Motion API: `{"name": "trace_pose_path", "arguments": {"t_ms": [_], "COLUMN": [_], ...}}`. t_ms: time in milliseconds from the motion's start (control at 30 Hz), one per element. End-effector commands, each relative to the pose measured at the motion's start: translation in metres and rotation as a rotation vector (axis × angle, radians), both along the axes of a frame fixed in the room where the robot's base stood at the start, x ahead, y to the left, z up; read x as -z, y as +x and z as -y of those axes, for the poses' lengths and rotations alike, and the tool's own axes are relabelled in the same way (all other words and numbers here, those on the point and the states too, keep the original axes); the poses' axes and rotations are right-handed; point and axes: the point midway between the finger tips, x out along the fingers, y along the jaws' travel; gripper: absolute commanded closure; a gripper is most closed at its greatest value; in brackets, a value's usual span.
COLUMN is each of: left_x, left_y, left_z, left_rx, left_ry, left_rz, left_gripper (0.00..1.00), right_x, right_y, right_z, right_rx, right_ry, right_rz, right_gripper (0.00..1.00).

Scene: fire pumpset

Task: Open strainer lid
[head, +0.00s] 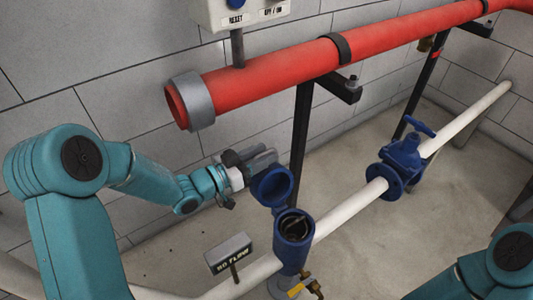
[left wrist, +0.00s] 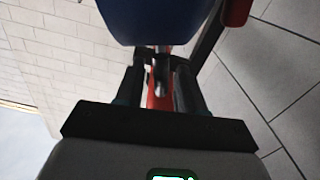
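The blue strainer (head: 294,240) stands on the white pipe, its round top opening uncovered and dark inside. Its blue lid (head: 272,187) is swung up and tilted at the back left of the opening. My left gripper (head: 262,158) is just behind and above the lid in the head view; I cannot tell whether it touches it. In the left wrist view a blue surface, apparently the lid (left wrist: 160,20), fills the top centre beyond the fingers. The left gripper (left wrist: 160,80) has a gap between its fingers, with red and grey showing through. My right gripper is out of view.
A thick red pipe (head: 275,75) runs above on black supports. A blue valve (head: 400,165) sits on the white pipe (head: 345,212) to the right. A small flow sign (head: 229,253) and a yellow-handled tap (head: 297,290) are close to the strainer.

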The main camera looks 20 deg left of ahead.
Motion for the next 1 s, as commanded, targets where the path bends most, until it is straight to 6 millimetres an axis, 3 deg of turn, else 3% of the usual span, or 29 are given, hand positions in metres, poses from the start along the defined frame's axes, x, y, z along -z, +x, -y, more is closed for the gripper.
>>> {"name": "trace_pose_path", "arguments": {"t_ms": [200,467,567,600,767,1000], "left_x": [0.0,0.0,0.0,0.0,0.0,-0.006], "left_y": [0.015,0.017,0.017,0.017,0.016,0.001], "left_z": [0.011,0.011,0.011,0.011,0.011,0.032], "left_rx": [0.001,-0.001,-0.001,-0.001,-0.002,0.001], "left_ry": [0.0,-0.001,-0.001,0.0,0.003,0.131], "left_rz": [0.0,-0.001,-0.001,0.0,0.004,0.106], "left_gripper": [0.62,0.62,0.94,1.0,1.0,1.0], "right_x": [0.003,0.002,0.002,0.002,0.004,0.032], "right_y": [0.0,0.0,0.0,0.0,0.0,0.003], "right_z": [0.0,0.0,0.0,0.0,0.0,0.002], "right_rx": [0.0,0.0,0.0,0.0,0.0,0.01], "right_ry": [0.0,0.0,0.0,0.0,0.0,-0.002], "right_rz": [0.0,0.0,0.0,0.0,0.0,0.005], "right_gripper": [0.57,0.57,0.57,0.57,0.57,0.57]}}
